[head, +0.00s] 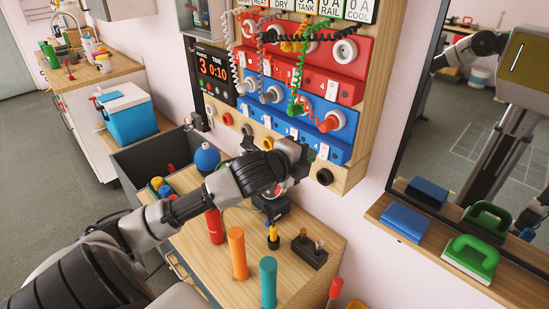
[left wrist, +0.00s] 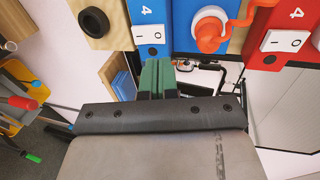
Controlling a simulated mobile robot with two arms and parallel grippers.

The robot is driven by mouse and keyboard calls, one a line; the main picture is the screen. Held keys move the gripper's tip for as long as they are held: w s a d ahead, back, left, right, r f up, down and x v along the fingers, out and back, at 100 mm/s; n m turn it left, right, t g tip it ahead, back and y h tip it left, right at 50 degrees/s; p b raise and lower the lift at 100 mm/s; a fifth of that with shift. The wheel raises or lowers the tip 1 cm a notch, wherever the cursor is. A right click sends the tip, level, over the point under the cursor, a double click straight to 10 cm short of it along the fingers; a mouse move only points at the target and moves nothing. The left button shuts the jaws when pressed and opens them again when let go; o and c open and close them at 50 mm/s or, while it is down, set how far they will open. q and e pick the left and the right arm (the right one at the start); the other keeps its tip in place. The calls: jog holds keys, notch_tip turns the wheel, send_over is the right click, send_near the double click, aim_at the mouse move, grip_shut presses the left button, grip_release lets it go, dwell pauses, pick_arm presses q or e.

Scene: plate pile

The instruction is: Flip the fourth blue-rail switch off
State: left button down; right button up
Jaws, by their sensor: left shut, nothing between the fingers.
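The blue rail (head: 285,117) runs across the wall panel below the red rail (head: 345,57). Its fourth switch (head: 323,151) is a white rocker at the right end, just past my left gripper (head: 304,156). In the left wrist view this switch (left wrist: 149,34) shows I and O marks under a white 4. I cannot tell which side is pressed. The green fingertips of my left gripper (left wrist: 158,64) are shut and empty, close below the switch's end of the blue rail; contact cannot be told. My right gripper is not in view.
An orange plug (left wrist: 208,36) with a coiled cord sits beside the switch. A black round knob (head: 324,177) is below the rail. A wooden bench (head: 205,262) with colored cylinders stands underneath. A mirror (head: 470,130) and a ledge with brushes are at right.

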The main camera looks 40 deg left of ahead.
pick_arm(q)
jog(key=r+b+v, duration=0.2)
jog(key=v, duration=0.6)
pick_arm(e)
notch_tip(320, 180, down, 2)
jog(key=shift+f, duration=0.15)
pick_arm(q)
jog(key=shift+w+f, duration=0.1)
jog(key=shift+f, duration=0.05)
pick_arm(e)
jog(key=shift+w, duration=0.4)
